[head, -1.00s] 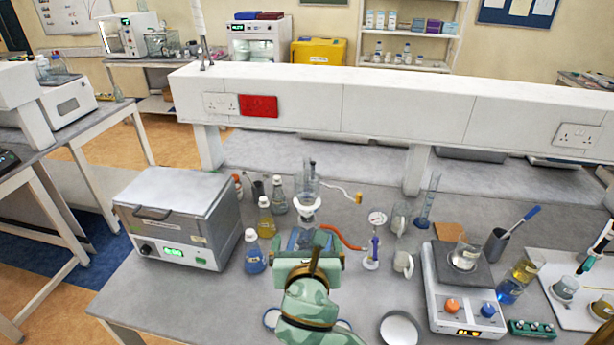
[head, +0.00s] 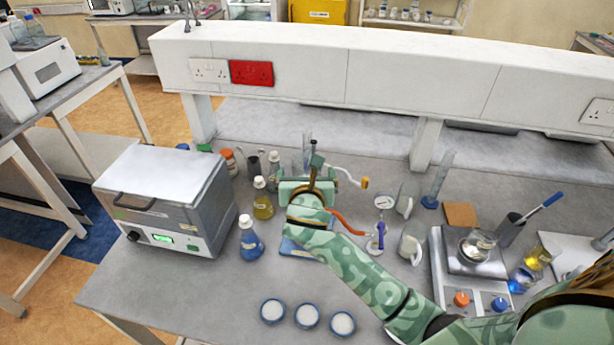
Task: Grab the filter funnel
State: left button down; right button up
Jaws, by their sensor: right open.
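The filter funnel (head: 306,151) stands among the glassware at the middle back of the bench. Only a clear upright glass part shows above my right gripper (head: 312,167); its white lower body and what it sits on are mostly hidden behind the gripper and wrist. My right gripper is open, with its green body in front of the funnel and one finger showing beside the glass. I cannot tell whether the fingers touch it or stand around it. My left gripper is not in view.
A grey heating box (head: 165,200) stands left. A yellow flask (head: 262,202) and blue flask (head: 250,240) are close left of the gripper. An orange hose (head: 347,227) and purple-topped stand (head: 380,236) are right. Several white dishes (head: 307,316) lie in front. The front-left bench is clear.

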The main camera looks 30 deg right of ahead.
aim_at(307, 158)
jog(key=shift+w+d, duration=0.35)
jog(key=shift+w, duration=0.2)
jog(key=x, duration=0.4)
jog(key=shift+w+d+f, duration=0.1)
jog(key=shift+w, duration=0.05)
jog(key=c, duration=1.1)
